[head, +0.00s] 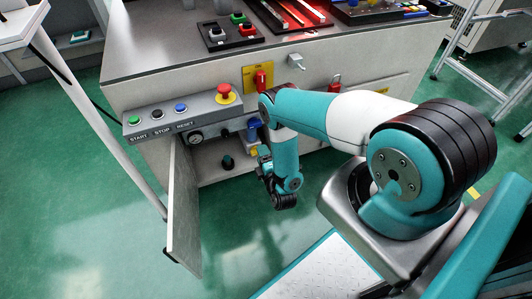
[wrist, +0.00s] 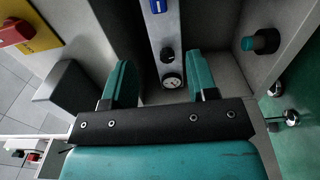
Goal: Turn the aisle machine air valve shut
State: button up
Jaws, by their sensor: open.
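My gripper (head: 266,172) hangs low in front of the open bay under the machine bench. In the wrist view its two teal fingers (wrist: 161,82) are wide apart with nothing between them. Beyond them is a grey strip with a blue part (wrist: 158,6), a black knob (wrist: 167,55) and a round gauge (wrist: 172,80). A black knob with a teal cap (wrist: 262,42) is on the right; it also shows inside the bay in the head view (head: 228,162). A blue fitting (head: 254,123) is above my gripper. I cannot tell which part is the air valve.
The bay's door (head: 183,205) stands open on the left. Above is a button panel (head: 170,116) with a red emergency button (head: 225,92). A red switch (head: 261,79) sits on a yellow plate. Green floor is clear in front.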

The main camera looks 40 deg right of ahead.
jog(key=p+v, duration=0.2)
jog(key=v, duration=0.1)
dwell(0.7)
